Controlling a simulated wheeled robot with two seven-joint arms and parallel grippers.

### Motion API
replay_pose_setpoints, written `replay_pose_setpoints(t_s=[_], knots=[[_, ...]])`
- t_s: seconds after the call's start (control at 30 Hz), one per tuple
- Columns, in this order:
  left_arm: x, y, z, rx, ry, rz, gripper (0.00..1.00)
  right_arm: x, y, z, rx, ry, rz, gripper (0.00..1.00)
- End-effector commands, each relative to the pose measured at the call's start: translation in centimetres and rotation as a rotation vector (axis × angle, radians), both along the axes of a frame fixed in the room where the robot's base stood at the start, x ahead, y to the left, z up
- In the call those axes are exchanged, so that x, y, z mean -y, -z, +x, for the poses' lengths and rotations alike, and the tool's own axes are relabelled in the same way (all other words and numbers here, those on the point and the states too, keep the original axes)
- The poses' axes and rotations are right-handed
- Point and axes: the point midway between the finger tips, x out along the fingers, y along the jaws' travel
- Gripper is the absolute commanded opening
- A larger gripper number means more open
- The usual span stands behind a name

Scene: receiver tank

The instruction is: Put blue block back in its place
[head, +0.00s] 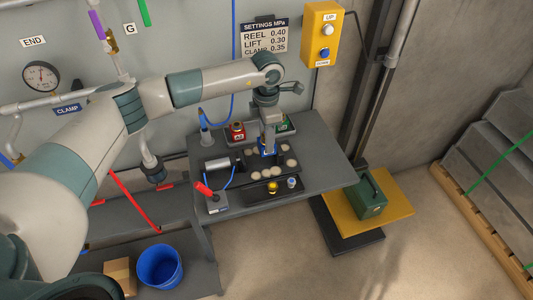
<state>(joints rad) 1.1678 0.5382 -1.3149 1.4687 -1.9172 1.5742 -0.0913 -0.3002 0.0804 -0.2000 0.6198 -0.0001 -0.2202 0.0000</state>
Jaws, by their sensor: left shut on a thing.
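My left arm reaches in from the left over the grey bench. My left gripper (268,148) points down and is shut on the blue block (267,154), of which only small blue parts show around the fingers. The block is at a dark tray (246,170) with several pale round discs around it. I cannot tell whether the block touches the tray or is just above it. My right gripper is not in view.
On the grey bench (325,160) stand a red block (237,132), a green block (287,124), a grey cylinder (218,164) and a red-handled lever (204,189). A yellow knob (272,188) is in front. A blue bucket (160,267) stands lower left; a green case (369,196) right.

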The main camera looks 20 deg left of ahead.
Motion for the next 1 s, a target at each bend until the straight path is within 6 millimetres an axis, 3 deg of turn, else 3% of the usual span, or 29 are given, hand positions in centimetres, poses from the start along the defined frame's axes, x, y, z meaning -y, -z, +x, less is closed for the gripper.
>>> replay_pose_setpoints(t_s=[0.63,1.0], knots=[[0.0,-4.5,0.0,0.001,0.001,0.0,0.08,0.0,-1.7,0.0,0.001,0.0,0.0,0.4],[0.0,-5.1,0.0,0.001,0.0,-0.001,0.08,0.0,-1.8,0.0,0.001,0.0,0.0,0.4]])
